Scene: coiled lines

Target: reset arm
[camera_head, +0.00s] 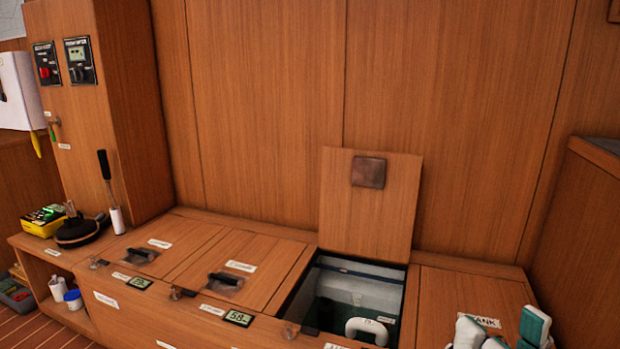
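My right gripper (502,328) is at the bottom right edge, in front of the bench section with a label reading TANK. Its white and teal fingers stand apart, and I see nothing between them. The rest of that arm is cut off by the frame. My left gripper and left arm are not in view.
A wooden bench runs along the panelled wall. One lid (370,205) stands open against the wall, above a bin (355,285) holding a white loop-shaped handle (368,328). Two closed lids (232,268) lie left. A black coil (80,232) and yellow box (43,220) are far left.

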